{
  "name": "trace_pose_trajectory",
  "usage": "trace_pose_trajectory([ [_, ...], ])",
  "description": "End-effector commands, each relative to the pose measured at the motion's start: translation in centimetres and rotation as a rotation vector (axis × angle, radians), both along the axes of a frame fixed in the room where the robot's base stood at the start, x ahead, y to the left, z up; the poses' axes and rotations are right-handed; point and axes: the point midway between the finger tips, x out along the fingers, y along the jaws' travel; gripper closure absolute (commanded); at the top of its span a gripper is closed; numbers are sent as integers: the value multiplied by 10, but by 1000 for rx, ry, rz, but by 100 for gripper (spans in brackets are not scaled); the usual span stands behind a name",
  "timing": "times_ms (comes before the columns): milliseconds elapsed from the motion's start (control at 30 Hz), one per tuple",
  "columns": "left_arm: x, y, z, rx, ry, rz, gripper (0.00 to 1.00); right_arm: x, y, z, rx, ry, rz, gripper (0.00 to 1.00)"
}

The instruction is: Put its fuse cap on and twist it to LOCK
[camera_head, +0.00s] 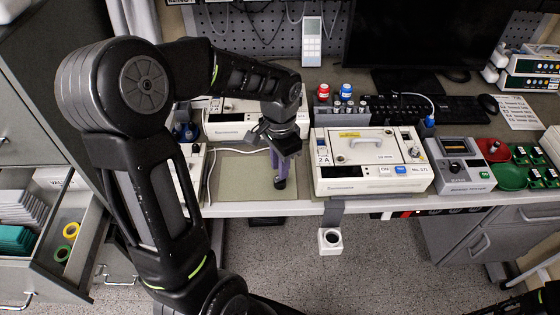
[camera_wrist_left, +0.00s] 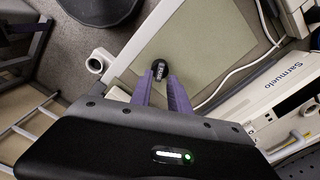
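My left gripper (camera_head: 280,178) points down over the green-grey mat (camera_head: 236,187) at the front of the bench. Its purple fingers are close together around a small black cap, seen at the fingertips in the left wrist view (camera_wrist_left: 160,69); it looks like the fuse cap. Whether the cap still touches the mat is hard to tell. A white infusion pump (camera_head: 368,178) with a "2 A" label at its left front corner stands right of the gripper. Another white pump (camera_head: 228,128) stands behind my left arm, partly hidden. My right gripper is not in view.
A grey tester box (camera_head: 460,165) and red and green bins (camera_head: 512,177) stand right of the pump. A white box with a round dark hole (camera_head: 330,241) hangs off the bench edge. A pale cable (camera_head: 228,151) crosses behind the mat. An open drawer (camera_head: 75,225) is at left.

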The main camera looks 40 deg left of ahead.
Motion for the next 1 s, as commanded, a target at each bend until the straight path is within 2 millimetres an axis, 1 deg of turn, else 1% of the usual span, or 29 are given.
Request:
trace_pose_trajectory([
  [33, 0, 0, -12, 0, 0, 0, 78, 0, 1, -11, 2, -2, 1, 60],
  [200, 0, 0, -26, 1, -1, 0, 78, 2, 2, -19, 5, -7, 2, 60],
  [333, 0, 0, -30, 1, -1, 0, 78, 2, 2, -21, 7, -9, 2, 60],
  [600, 0, 0, -29, 0, -1, 0, 78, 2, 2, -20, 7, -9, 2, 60],
  [667, 0, 0, -29, 0, -1, 0, 82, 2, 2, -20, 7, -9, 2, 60],
  [867, 0, 0, -29, 0, -1, 0, 99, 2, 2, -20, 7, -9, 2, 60],
  [900, 0, 0, -29, 0, -1, 0, 100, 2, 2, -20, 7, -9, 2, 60],
  [1000, 0, 0, -29, 0, -1, 0, 100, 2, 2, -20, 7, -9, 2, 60],
])
